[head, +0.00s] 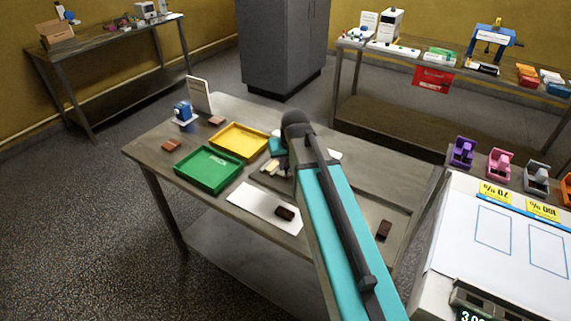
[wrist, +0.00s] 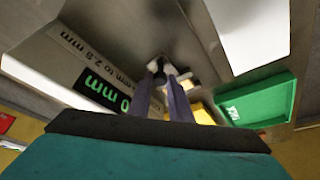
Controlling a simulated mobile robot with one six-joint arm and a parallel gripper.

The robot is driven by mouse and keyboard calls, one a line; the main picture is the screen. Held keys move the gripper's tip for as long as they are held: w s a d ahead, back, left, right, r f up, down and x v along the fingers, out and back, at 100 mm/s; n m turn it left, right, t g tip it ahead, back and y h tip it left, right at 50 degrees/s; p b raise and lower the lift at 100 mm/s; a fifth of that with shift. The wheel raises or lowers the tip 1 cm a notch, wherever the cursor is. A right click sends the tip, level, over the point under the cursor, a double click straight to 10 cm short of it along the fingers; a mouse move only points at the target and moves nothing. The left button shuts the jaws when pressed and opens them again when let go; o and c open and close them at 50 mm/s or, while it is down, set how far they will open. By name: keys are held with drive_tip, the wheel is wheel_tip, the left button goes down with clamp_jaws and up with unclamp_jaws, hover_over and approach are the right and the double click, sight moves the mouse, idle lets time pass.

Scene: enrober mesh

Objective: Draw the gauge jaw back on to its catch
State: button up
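In the wrist view, the gauge (wrist: 62,62) lies at the left. A small dark and pale part (wrist: 160,64), possibly the gauge jaw, shows at the fingertips. I cannot tell whether the fingers touch it. A cream block (wrist: 186,81) is just right of the tips. In the head view my arm hides the gripper and most of the gauge. The catch cannot be made out.
A green tray (head: 208,188) and a yellow tray (head: 262,152) stand left of my arm. A white sheet (head: 247,204) with a dark brown piece (head: 285,212) lies nearer. Another brown piece (head: 384,230) is right of my arm. A white-topped scale (head: 478,287) stands at the right.

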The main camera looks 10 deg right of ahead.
clamp_jaws()
drive_tip(key=shift+s+d, duration=0.3)
drive_tip(key=shift+s, duration=0.05)
drive_tip(key=shift+s+d, duration=1)
drive_tip(key=shift+s, duration=0.1)
drive_tip(key=shift+s+d, duration=0.35)
drive_tip(key=shift+d, duration=0.2)
drive_tip(key=o, duration=0.7)
unclamp_jaws()
drive_tip(key=shift+s+d, duration=0.1)
drive_tip(key=shift+o, duration=0.2)
drive_tip(key=shift+r, duration=0.15)
